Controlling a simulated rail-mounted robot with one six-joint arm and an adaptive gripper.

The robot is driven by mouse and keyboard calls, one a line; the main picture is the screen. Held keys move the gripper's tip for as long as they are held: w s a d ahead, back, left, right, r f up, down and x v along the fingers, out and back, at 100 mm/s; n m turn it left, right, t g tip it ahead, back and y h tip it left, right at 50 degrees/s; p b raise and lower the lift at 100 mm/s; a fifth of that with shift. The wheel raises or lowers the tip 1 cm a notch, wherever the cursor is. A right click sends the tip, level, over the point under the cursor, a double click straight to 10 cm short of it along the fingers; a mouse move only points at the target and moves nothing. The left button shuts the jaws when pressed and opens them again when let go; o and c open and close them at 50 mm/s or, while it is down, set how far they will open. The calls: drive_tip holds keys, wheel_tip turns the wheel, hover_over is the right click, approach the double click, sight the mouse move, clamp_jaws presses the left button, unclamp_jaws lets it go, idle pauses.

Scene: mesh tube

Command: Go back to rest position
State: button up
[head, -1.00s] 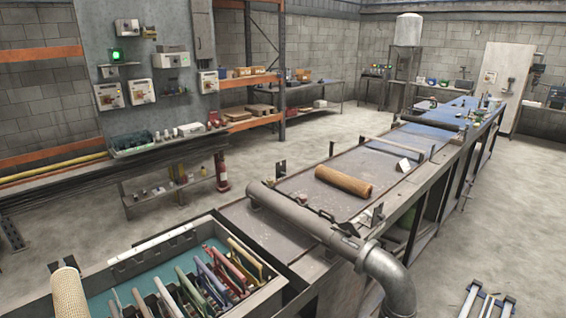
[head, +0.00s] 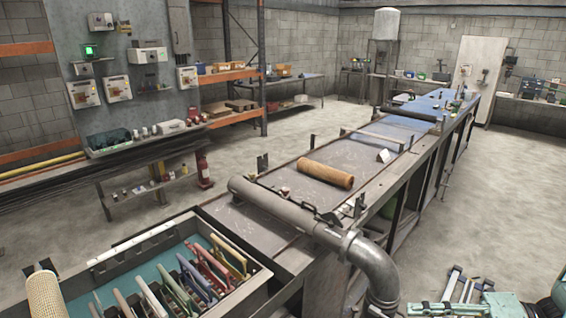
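An orange-brown mesh tube (head: 325,173) lies on its side on the long metal bench (head: 250,215), beyond the big grey pipe. A paler mesh tube (head: 46,298) stands tilted at the bottom left and is cut off by the picture edge. Pale green machine parts (head: 490,304), which look like part of my arm, show at the bottom right edge.
A thick grey pipe (head: 290,215) crosses the bench and bends down at its near end. A crate (head: 258,285) with several coloured handled tools stands at the lower left. Silver bars (head: 453,284) are at the lower right.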

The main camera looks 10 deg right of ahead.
drive_tip(key=a+r+n+g+h+b, duration=0.1)
drive_tip(key=a+r+n+g, duration=0.6)
drive_tip(key=a+r+n, duration=0.25)
drive_tip(key=s+a+r+n+t+h+b, duration=0.1)
drive_tip(key=s+a+r+n+h, duration=0.3)
drive_tip(key=r+n, duration=0.3)
drive_tip(key=s+a+r+n+t+h+b, duration=0.1)
drive_tip(key=s+a+r+n+h, duration=0.3)
drive_tip(key=n, duration=1)
drive_tip(key=s+a+r+n+t+h+b, duration=0.1)
drive_tip(key=s+a+r+n+h, duration=0.3)
drive_tip(key=a+r+n, duration=0.4)
wheel_tip(320, 180, up, 2)
drive_tip(key=shift+r+n+h+b, duration=0.3)
drive_tip(key=shift+n+b, duration=0.15)
drive_tip(key=shift+n, duration=0.8)
